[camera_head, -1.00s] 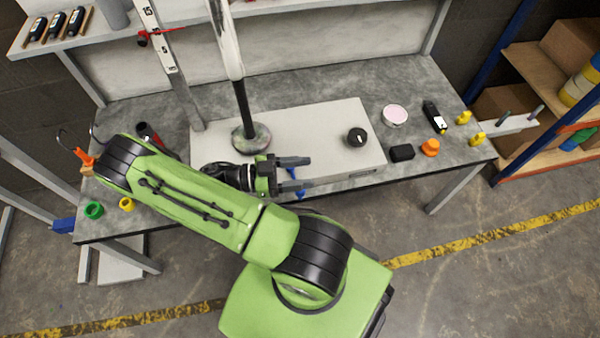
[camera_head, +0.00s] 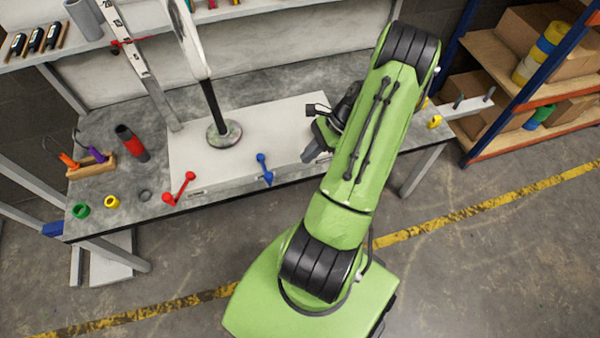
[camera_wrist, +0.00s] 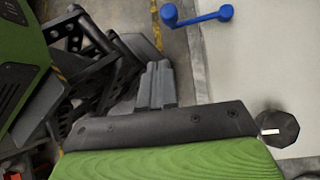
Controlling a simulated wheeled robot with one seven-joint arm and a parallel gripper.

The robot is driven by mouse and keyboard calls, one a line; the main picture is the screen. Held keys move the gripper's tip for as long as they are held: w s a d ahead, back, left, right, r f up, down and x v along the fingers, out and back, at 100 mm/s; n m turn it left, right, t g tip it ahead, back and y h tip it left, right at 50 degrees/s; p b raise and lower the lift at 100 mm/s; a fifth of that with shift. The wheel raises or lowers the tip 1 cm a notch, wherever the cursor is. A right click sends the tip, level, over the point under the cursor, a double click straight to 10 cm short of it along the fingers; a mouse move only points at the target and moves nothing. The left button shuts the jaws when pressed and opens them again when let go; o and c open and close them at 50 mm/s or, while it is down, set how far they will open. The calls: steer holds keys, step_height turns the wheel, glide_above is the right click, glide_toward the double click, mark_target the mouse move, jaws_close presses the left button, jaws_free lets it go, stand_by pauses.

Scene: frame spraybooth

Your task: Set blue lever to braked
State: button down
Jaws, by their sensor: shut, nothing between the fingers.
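The blue lever (camera_head: 264,170) is at the front edge of the pale panel box (camera_head: 190,150), its bar slanting between two round ends. It also shows at the top of the wrist view (camera_wrist: 197,17). My gripper (camera_head: 308,157) is to the right of the blue lever, apart from it. In the wrist view the two fingers (camera_wrist: 158,84) lie together with nothing between them. No braked marking can be read.
A red lever (camera_head: 180,187) is left of the blue one on the same front edge. A black knob (camera_wrist: 278,130) is on the panel. A pole on a round base (camera_head: 224,133) stands on it. Shelves (camera_head: 530,95) are at the right.

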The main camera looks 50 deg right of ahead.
steer(key=w+a+f+m+t+b, duration=0.1)
steer(key=w+a+f+t+b, duration=0.1)
steer(key=w+a+f+b, duration=0.2)
steer(key=x, duration=0.3)
stand_by(0.5)
